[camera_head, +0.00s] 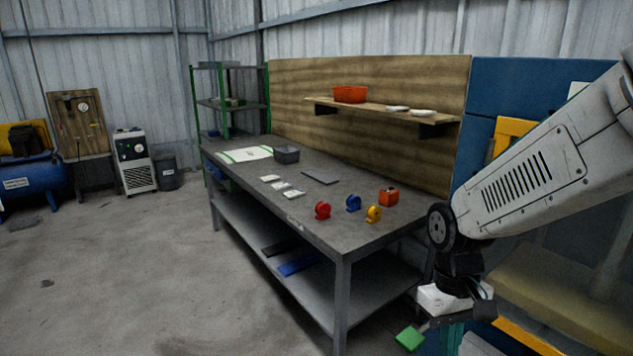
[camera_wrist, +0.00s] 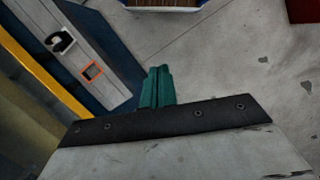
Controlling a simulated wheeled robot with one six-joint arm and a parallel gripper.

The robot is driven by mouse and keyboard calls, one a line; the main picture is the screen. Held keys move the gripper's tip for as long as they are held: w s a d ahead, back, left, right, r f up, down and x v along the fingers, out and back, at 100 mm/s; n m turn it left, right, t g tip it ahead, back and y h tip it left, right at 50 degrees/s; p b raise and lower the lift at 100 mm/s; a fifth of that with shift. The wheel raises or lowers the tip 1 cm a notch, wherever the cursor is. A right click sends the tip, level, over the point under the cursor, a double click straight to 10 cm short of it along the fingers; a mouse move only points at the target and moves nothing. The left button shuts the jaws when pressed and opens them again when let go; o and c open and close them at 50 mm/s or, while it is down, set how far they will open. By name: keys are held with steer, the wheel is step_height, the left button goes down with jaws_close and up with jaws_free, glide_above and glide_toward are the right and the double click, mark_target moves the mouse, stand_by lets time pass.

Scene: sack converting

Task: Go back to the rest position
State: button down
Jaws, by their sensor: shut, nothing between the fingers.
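My arm reaches in from the right in the head view and bends down beside the near right end of the workbench. My gripper (camera_wrist: 158,85) shows in the wrist view as two teal fingers pressed together, with nothing between them. It points at bare grey concrete floor. In the head view only a teal part of it shows at the bottom edge, and its tips are out of frame.
The workbench (camera_head: 345,238) bears a red, a blue and a yellow tape dispenser, an orange box (camera_head: 389,197) and a grey bin (camera_head: 286,155). A green block (camera_head: 410,338) is low beside my wrist. A yellow-edged structure (camera_wrist: 45,65) is close at left.

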steer(key=s+d+r+m+t, duration=0.2)
steer(key=s+d+r+t, duration=0.2)
steer(key=s+r, duration=0.9)
steer(key=shift+m, duration=0.4)
steer(key=shift+d, duration=0.15)
stand_by(0.4)
